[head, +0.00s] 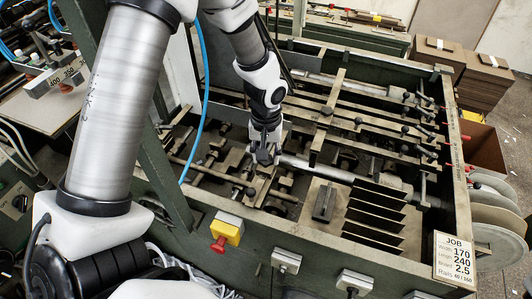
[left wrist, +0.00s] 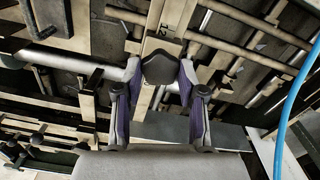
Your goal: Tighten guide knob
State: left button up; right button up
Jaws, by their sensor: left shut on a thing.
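The guide knob is a dark, lobed knob (left wrist: 161,68) on a pale guide rail, at the top middle of the left wrist view. My left gripper (left wrist: 160,85) is shut on it, with one finger at each side. In the head view my left gripper (head: 264,152) reaches down into the feeder near its middle and hides most of the knob. My right gripper is not in view.
The green feeder frame (head: 320,240) surrounds several rods, rails and other dark knobs. Upright grey boards (head: 375,208) stand to the right. A JOB card (head: 455,257) hangs at the front right corner. A red stop button (head: 219,243) sits on the front wall.

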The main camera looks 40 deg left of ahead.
pick_arm(q)
jog(key=o, duration=1.1)
jog(key=shift+s+f, duration=0.1)
jog(key=shift+s, duration=0.05)
jog(key=shift+o, duration=0.2)
jog(key=shift+r, duration=0.25)
notch_tip(320, 180, up, 12)
jog(key=shift+f, duration=0.2)
jog(key=shift+d, duration=0.15)
